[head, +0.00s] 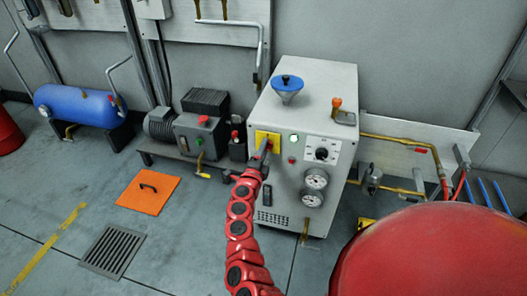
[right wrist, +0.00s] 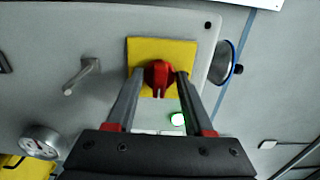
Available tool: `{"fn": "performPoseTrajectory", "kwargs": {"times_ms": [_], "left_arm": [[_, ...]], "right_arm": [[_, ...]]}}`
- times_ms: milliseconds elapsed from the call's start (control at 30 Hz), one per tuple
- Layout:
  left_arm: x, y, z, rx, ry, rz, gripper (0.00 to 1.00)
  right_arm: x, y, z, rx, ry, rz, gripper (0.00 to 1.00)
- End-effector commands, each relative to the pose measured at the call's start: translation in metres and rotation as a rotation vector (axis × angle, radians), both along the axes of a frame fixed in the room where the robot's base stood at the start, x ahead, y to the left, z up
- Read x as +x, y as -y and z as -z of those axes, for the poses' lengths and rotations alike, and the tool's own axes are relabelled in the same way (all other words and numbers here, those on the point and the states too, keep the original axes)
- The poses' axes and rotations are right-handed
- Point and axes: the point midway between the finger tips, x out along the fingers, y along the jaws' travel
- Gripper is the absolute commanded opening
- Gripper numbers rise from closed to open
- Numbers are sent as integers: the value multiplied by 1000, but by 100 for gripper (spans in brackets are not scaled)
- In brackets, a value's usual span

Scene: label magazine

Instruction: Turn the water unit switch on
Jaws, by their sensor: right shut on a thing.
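The water unit is a white cabinet (head: 335,84) in the middle of the head view. A yellow plate (head: 262,134) sits on the upper left of its front, and it also shows in the right wrist view (right wrist: 190,52). A red rotary switch (right wrist: 159,72) is mounted on this plate. My right gripper (head: 267,147) is at the plate, its two fingers on either side of the switch and shut on it. In the head view the gripper hides the switch. A round light (head: 294,138) beside the plate glows green-white. My left gripper is out of view.
The front also carries a black dial (head: 321,154), two gauges (head: 317,179) and a small red button (head: 292,160). A blue funnel (head: 287,88) stands on top. A motor-pump set (head: 196,130) is to the left; pipes (head: 395,139) run along the right. An orange hatch (head: 148,190) lies on the floor.

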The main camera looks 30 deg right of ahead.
Motion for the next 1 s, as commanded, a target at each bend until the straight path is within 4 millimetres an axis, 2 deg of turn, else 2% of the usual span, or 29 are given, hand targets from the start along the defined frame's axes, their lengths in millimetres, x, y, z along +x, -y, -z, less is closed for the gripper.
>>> {"fn": "performPoseTrajectory", "kwargs": {"times_ms": [267, 300, 433, 767, 933, 1000], "left_arm": [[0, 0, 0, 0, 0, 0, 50], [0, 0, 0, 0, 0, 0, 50], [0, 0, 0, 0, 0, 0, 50], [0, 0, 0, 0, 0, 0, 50], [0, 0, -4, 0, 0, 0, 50], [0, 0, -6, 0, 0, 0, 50]], "right_arm": [[-1, 0, 2, 3, -1, 1, 0], [-1, 0, 2, 3, -1, 1, 59], [0, 0, 1, 2, -1, 1, 81], [-1, -2, 0, 1, -1, 0, 81], [-15, -17, 0, 4, 0, 0, 81], [-24, -30, 1, 3, -3, -3, 81]]}}
